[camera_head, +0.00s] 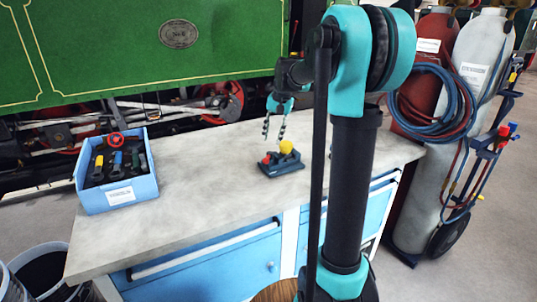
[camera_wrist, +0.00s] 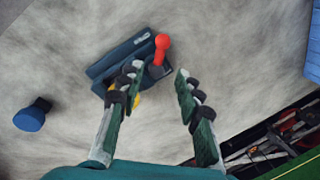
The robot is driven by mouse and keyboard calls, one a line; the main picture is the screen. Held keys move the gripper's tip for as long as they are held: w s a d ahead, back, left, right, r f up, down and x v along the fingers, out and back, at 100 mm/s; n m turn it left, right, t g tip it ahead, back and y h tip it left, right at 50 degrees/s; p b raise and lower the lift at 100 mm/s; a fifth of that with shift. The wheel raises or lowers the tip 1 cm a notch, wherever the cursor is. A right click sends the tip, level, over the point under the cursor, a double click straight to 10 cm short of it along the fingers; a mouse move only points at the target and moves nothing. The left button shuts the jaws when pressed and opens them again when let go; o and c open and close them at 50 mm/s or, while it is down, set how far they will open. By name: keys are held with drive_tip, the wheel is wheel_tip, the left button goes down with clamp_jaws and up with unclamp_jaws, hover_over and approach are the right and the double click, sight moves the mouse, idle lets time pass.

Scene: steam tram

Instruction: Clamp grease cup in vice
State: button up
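The dark blue vice (camera_head: 283,168) stands on the bench; it also shows in the wrist view (camera_wrist: 108,67), with a red knob (camera_wrist: 161,43) on it. A yellow rounded thing (camera_head: 286,146), seemingly the grease cup, sits upright at the vice. In the wrist view the yellow thing (camera_wrist: 137,99) is mostly hidden behind my left finger. I cannot tell whether the jaws grip it. My gripper (camera_head: 274,127) is above the vice, fingers pointing down, apart from the yellow thing. In the wrist view my gripper (camera_wrist: 157,80) has its fingers spread with nothing between them.
A blue crate (camera_head: 123,195) of tools stands at the bench's left. A small blue-capped black thing (camera_wrist: 30,118) is on the bench in the wrist view. The green tram (camera_head: 120,45) is behind; gas cylinders (camera_head: 468,100) stand right. The bench between crate and vice is clear.

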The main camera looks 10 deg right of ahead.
sight(268, 157)
drive_tip(key=f, duration=0.2)
drive_tip(key=a+f, duration=0.1)
drive_tip(key=f, duration=0.5)
drive_tip(key=shift+w+a, duration=0.25)
drive_tip(key=shift+w, duration=0.1)
drive_tip(key=shift+c, duration=0.6)
clamp_jaws()
